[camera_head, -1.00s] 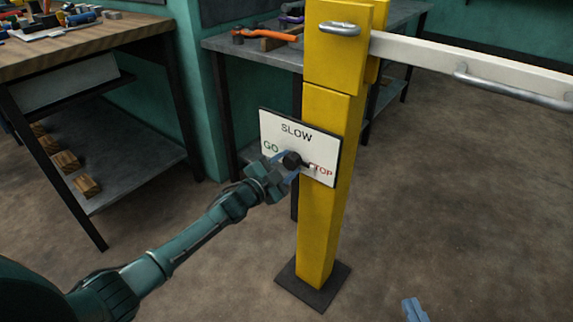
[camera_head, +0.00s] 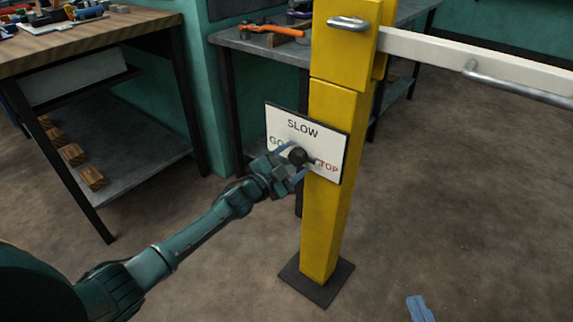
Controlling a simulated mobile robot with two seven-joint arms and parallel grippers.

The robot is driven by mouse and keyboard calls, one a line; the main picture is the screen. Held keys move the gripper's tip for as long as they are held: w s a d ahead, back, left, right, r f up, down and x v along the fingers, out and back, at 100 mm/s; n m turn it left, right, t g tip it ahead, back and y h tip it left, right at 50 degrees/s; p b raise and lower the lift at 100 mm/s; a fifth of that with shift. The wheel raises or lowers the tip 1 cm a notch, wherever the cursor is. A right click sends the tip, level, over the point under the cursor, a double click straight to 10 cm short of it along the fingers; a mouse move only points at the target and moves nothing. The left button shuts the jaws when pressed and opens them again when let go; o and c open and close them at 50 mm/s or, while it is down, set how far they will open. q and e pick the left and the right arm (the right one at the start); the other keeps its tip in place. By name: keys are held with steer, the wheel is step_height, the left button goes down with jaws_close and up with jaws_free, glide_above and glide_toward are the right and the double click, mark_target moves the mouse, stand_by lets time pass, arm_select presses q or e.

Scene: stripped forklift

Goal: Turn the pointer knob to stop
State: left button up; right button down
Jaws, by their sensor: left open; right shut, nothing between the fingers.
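The black pointer knob (camera_head: 298,156) sits on a white sign plate (camera_head: 303,127) marked SLOW at the top, GO at left and STOP at right. Its pointer extends right, its end beside the red word STOP. The plate is on a yellow post (camera_head: 327,226). My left gripper (camera_head: 291,163) is open at the knob, its blue fingers at the upper left and lower right; whether they touch it I cannot tell. It partly covers the GO lettering. My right gripper (camera_head: 419,309) shows only its blue tips at the bottom edge, shut and empty, away from the post.
A white barrier arm (camera_head: 430,52) with metal handles extends right from the post. The post stands on a dark base plate (camera_head: 316,279). A wooden-topped workbench (camera_head: 85,40) is at left, and a grey bench (camera_head: 262,44) with tools behind. The floor at right is clear.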

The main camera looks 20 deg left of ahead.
arm_select(q)
steer(key=p+v, duration=0.3)
steer(key=v, duration=1)
arm_select(e)
steer(key=shift+s+d+m+g+h, duration=0.2)
steer(key=shift+s+g, duration=0.1)
steer(key=shift+g, duration=0.3)
steer(key=shift+s+d+m+g+h, duration=0.1)
steer(key=shift+s+m+g+h, duration=0.15)
steer(key=shift+g, duration=0.35)
steer(key=shift+r, duration=0.1)
